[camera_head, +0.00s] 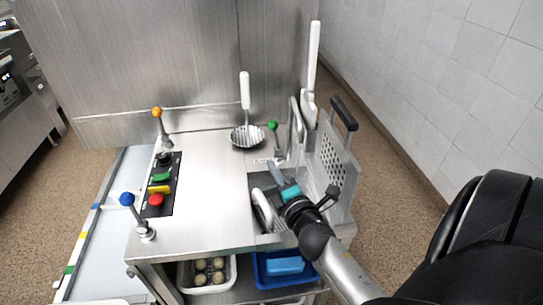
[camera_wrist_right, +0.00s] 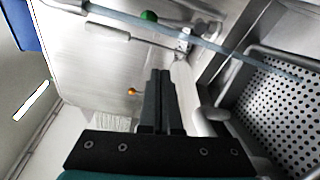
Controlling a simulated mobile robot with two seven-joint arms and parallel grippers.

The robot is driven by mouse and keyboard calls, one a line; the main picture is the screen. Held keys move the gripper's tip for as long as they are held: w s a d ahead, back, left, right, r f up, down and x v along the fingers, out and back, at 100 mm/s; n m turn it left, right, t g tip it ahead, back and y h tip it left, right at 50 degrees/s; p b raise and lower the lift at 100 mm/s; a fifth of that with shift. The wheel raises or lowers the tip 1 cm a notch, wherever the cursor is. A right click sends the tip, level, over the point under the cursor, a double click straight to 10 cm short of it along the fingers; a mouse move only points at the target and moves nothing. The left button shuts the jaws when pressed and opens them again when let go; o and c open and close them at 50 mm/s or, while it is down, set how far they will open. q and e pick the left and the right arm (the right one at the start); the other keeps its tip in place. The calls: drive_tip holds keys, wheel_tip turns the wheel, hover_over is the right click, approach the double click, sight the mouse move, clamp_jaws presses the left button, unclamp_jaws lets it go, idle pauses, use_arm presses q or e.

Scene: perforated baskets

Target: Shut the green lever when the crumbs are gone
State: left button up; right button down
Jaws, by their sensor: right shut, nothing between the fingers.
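The green lever (camera_head: 273,126) stands upright at the back of the counter, beside the tap (camera_head: 295,115). Its green ball also shows in the right wrist view (camera_wrist_right: 148,16), above and slightly left of the fingertips. My right gripper (camera_head: 272,168) is shut and empty over the sink area, in front of the lever and apart from it. Its fingers are together in the wrist view (camera_wrist_right: 160,74). A thin bluish stream (camera_wrist_right: 230,50) crosses the wrist view. The perforated basket (camera_head: 331,160) stands at the sink's right side. I cannot make out any crumbs. My left gripper is out of view.
An orange lever (camera_head: 157,113) and a blue lever (camera_head: 127,199) stand on the left, near a panel (camera_head: 176,190) of coloured buttons. Two bins sit below, one white (camera_head: 232,284), one blue (camera_head: 259,275). The middle counter is clear.

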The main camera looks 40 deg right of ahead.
sight(271, 129)
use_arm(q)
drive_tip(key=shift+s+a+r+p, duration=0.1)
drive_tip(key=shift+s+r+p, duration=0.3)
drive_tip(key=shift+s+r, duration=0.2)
use_arm(e)
drive_tip(key=w+d+r, duration=0.2)
drive_tip(key=w+d, duration=0.3)
drive_tip(key=w, duration=0.5)
drive_tip(key=shift+w+d+r+n+h, duration=0.15)
drive_tip(key=shift+w+d+n+h, duration=0.15)
drive_tip(key=shift+w+d+n, duration=0.1)
drive_tip(key=shift+s+d+r+p, duration=0.2)
drive_tip(key=shift+s+d+p, duration=0.1)
drive_tip(key=shift+d, duration=0.15)
drive_tip(key=shift+s+d+r+p, duration=0.2)
drive_tip(key=shift+d+p, duration=0.05)
drive_tip(key=shift+d, duration=0.15)
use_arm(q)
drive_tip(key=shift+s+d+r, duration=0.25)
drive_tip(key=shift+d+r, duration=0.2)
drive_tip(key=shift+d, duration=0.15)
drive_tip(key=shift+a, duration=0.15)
